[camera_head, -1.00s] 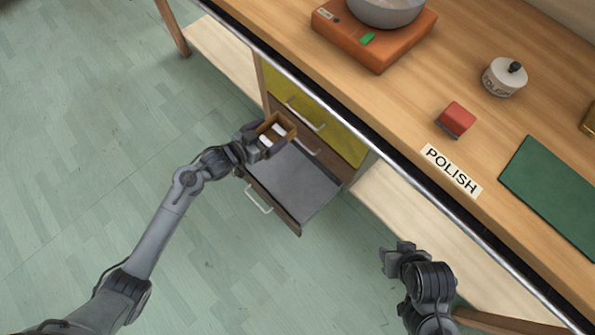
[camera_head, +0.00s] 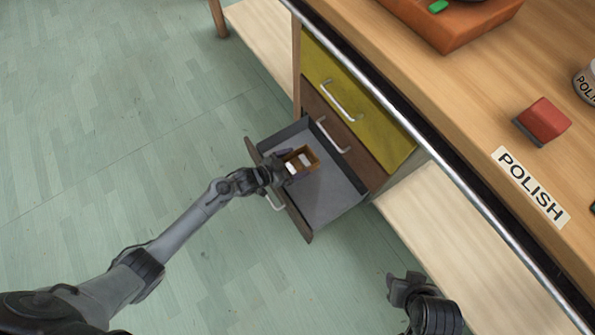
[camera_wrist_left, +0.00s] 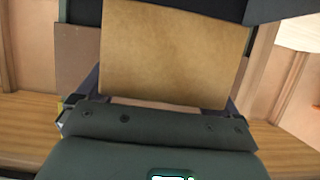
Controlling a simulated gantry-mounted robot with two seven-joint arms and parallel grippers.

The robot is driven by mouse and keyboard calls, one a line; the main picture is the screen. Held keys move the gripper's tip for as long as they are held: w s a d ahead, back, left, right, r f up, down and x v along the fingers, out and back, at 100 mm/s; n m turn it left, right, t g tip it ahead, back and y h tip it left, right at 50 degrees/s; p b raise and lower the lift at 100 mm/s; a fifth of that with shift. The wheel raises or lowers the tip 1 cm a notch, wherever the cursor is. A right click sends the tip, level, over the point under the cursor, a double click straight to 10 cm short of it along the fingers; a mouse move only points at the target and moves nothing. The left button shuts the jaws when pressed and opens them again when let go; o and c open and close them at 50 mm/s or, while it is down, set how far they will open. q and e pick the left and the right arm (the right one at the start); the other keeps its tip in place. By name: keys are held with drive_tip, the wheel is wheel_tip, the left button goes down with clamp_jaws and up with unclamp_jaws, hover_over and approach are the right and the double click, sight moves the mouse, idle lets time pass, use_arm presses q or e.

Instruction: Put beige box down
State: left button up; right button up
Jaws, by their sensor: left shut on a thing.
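The beige box (camera_head: 313,157) is a small open-topped tan box with white pieces inside. My left gripper (camera_head: 289,167) is shut on it. In the left wrist view the box's flat tan side (camera_wrist_left: 172,52) fills the space between the fingers. In the head view the box is over the open bottom drawer (camera_head: 327,195), towards its handle side. I cannot tell whether its base touches the drawer floor. My right gripper (camera_head: 405,287) is at the bottom of the head view, apart from the box, and its jaws do not show clearly.
The grey drawer floor is bare to the right of the box. Closed brown (camera_head: 345,135) and yellow (camera_head: 350,95) drawers stand above it. The worktop (camera_head: 450,90) holds a red block (camera_head: 545,119) and a POLISH label (camera_head: 530,187). A pale low shelf (camera_head: 465,255) lies to the right.

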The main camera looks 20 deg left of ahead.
sight(298, 164)
use_arm(q)
wheel_tip(298, 164, down, 5)
drive_tip(key=b, duration=0.3)
drive_tip(key=shift+w+f, duration=0.1)
drive_tip(key=shift+f, duration=0.2)
drive_tip(key=shift+f+b, duration=0.55)
drive_tip(key=shift+f, duration=0.05)
drive_tip(key=o, duration=0.7)
drive_tip(key=shift+f, duration=0.1)
drive_tip(key=shift+o, duration=0.2)
